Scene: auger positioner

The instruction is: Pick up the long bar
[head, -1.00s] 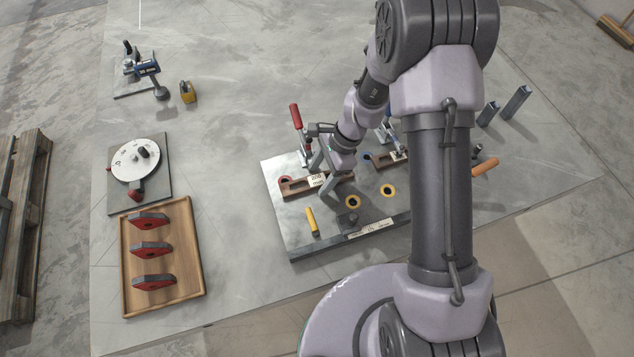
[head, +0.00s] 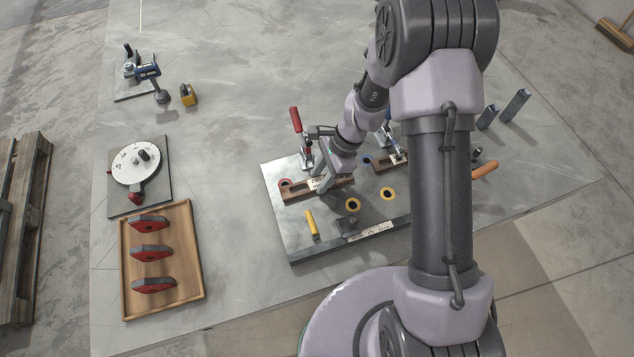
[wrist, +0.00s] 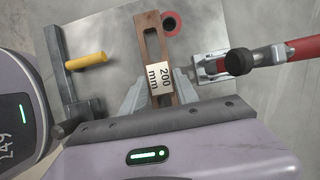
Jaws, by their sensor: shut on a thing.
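The long bar (head: 297,192) is a brown slotted bar with a pale label, on the left of the grey fixture plate. In the wrist view the long bar (wrist: 150,48) runs away from me, and its label reads 200 mm. My gripper (head: 325,183) is shut on it around the label, one finger on each side. In the wrist view my gripper (wrist: 158,92) partly hides the near end. I cannot tell whether the bar rests on the plate or is slightly raised. A second brown bar (head: 383,163) lies to the right, partly hidden by my arm.
A red-handled clamp (head: 298,135) stands just behind the long bar. A wooden tray (head: 190,304) with red-and-grey blocks is at left. The table between tray and plate is clear.

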